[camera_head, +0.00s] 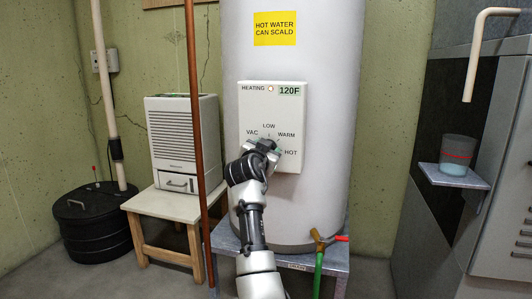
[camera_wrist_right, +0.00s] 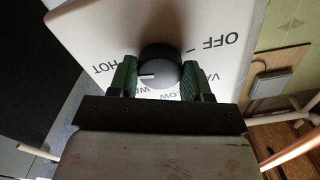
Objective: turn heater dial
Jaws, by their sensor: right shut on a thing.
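The white water heater (camera_head: 290,215) stands in the middle of the head view. Its control panel (camera_head: 250,110) has a lit HEATING lamp, a 120F display and the labels VAC, LOW, WARM and HOT. My right gripper (camera_head: 264,146) is at the dial and hides most of it there. In the right wrist view the round black dial (camera_wrist_right: 160,62) sits between the two green finger pads, which are shut on its sides. Its white pointer line points left in that view, toward the side with HOT. My left gripper is not in view.
A copper pipe (camera_head: 194,110) runs upright left of the heater. A white dehumidifier (camera_head: 183,140) stands on a wooden stool (camera_head: 165,208), beside a black bin (camera_head: 92,225). A cup (camera_head: 456,155) rests on a small shelf (camera_head: 440,178) at right.

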